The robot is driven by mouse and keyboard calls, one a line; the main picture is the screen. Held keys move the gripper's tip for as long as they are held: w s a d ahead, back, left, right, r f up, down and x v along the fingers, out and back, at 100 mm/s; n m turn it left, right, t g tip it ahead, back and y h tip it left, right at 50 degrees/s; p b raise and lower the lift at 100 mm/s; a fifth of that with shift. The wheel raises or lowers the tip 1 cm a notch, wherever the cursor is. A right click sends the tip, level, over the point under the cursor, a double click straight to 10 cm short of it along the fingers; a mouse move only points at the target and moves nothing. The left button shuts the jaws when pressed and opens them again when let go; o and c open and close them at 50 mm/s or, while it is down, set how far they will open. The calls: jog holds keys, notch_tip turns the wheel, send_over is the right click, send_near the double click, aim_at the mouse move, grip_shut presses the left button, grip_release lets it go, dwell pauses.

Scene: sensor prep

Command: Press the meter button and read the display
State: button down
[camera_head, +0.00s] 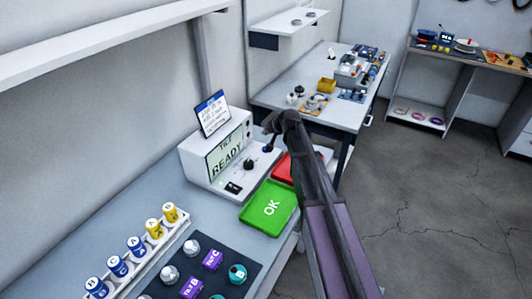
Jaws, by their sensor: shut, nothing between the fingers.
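The meter (191,158) is a white box on the grey bench at the left. Its pale green display (215,168) shows dark text that reads "TILT" above "READY". A small round black part (249,164), possibly the button, is on its front, right of the display. My gripper (267,148) is shut and empty. It points down at the right end of the meter, close to its front. I cannot tell whether it touches the meter. My arm hides part of the area to the right.
A green "OK" tray (254,220) lies in front of the meter, with a red tray (284,169) partly behind my arm. Labelled cylinders stand in a white rack (110,287). A dark mat (236,252) holds purple and teal parts. A card (212,114) stands on the meter.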

jog(key=shift+f+b, duration=2.5)
jog(key=shift+f, duration=0.35)
jog(key=shift+f, duration=0.2)
jog(key=shift+f+b, duration=0.25)
jog(key=shift+b, duration=0.2)
jog(key=shift+f+b, duration=0.4)
jog(key=shift+b, duration=0.05)
jog(key=shift+r, duration=0.1)
dwell(0.5)
jog(key=shift+r+p, duration=0.8)
jog(key=shift+p, duration=0.15)
jog(key=shift+r+p, duration=2.5)
